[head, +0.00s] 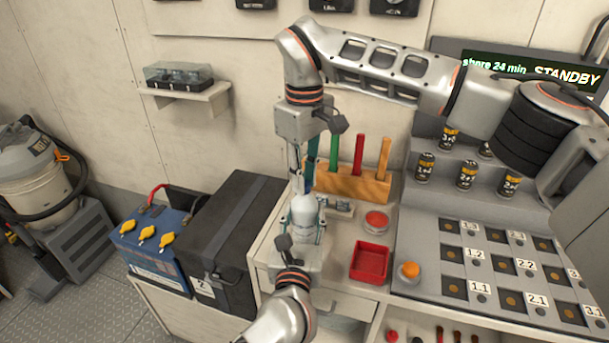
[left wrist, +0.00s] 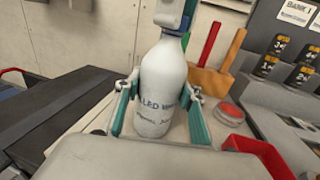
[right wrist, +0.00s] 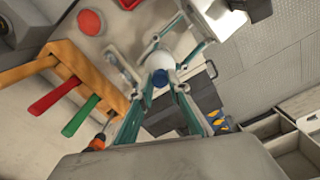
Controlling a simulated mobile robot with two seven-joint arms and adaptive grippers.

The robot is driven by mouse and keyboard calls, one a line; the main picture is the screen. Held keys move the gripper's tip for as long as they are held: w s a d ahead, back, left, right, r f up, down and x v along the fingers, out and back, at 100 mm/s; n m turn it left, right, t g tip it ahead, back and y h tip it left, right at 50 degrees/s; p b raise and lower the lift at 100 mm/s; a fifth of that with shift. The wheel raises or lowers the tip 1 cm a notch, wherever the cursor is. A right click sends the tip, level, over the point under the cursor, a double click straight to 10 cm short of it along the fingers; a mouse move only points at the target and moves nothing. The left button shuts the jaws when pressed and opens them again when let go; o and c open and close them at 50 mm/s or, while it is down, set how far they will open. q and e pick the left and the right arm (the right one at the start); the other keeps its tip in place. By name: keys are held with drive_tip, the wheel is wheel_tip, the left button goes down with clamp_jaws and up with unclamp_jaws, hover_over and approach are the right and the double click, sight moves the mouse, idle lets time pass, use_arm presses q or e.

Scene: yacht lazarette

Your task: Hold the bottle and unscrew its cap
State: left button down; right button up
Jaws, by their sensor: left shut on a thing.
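The white bottle (head: 304,212) stands upright beside the wooden tool block. It also shows in the left wrist view (left wrist: 160,90), with dark lettering on its side. My left gripper (head: 305,238) is shut on the bottle's body, one finger on each side. My right gripper (head: 303,180) points down from above, its fingertips by the bottle's top. In the right wrist view the blue cap (right wrist: 160,78) shows between the two fingers (right wrist: 162,92); whether they touch it is unclear.
The wooden block (head: 350,185) with coloured handles stands close behind the bottle. A red tray (head: 369,262), a red button (head: 376,221) and an orange button (head: 409,270) are to the right. A black case (head: 235,230) and a blue battery (head: 150,245) are to the left.

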clamp_jaws()
drive_tip(key=n, duration=1)
drive_tip(key=shift+r+n, duration=0.1)
drive_tip(key=shift+n, duration=0.3)
drive_tip(key=n, duration=0.3)
drive_tip(key=shift+n, duration=0.4)
drive_tip(key=n, duration=0.3)
drive_tip(key=shift+n, duration=0.3)
drive_tip(key=n, duration=0.3)
drive_tip(key=shift+n, duration=0.3)
drive_tip(key=n, duration=1.2)
drive_tip(key=shift+n, duration=0.3)
drive_tip(key=n, duration=0.3)
drive_tip(key=shift+n, duration=0.3)
drive_tip(key=n, duration=0.3)
drive_tip(key=shift+n, duration=0.4)
drive_tip(key=n, duration=1.2)
